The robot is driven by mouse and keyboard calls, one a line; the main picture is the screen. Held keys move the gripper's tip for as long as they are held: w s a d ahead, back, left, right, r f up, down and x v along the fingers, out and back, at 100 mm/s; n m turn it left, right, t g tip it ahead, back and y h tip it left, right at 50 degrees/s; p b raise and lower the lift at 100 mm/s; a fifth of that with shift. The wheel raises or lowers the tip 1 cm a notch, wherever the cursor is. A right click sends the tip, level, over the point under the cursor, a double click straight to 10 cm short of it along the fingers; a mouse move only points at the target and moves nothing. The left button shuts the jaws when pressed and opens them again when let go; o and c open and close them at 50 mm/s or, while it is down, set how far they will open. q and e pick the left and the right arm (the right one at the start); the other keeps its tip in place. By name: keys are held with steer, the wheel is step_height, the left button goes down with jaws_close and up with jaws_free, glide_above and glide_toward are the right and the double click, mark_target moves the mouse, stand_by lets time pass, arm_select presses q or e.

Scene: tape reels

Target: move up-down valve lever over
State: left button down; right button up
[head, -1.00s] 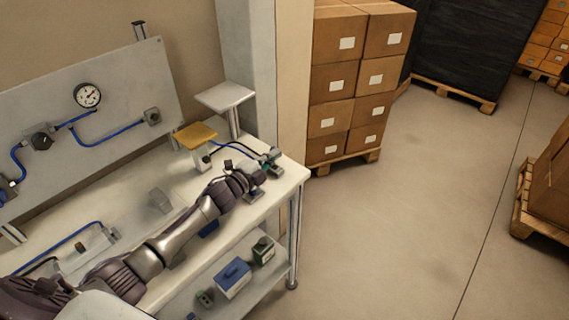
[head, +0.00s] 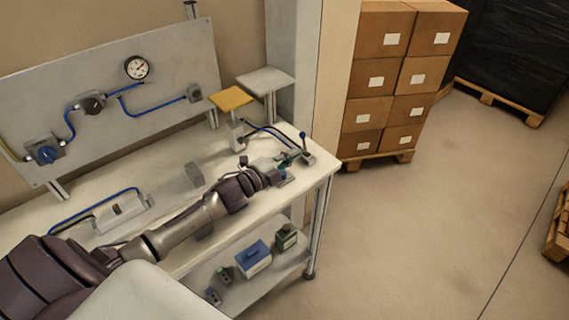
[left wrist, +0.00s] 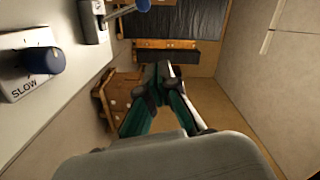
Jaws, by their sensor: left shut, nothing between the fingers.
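The valve lever (head: 303,143) is a thin rod with a dark blue knob, standing up from a grey base at the right end of the workbench. In the left wrist view the lever (left wrist: 122,11) lies at the top edge, its blue knob partly cut off. My left gripper (head: 284,167) is just left of the lever, low over the bench end; whether it touches is unclear. In the left wrist view its green-padded fingers (left wrist: 164,72) are together with nothing between them, and the lever is beyond and to the left of the tips. My right gripper is not in view.
A blue knob marked SLOW (left wrist: 40,61) sits left in the wrist view. A yellow-topped stand (head: 231,98) and a grey-topped stand (head: 266,80) rise behind the lever. A gauge panel (head: 170,63) stands at the back.

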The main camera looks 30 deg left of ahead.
arm_select(q)
steer(key=v, duration=0.3)
steer(key=shift+s+d+r, duration=0.15)
steer(key=shift+d, duration=0.05)
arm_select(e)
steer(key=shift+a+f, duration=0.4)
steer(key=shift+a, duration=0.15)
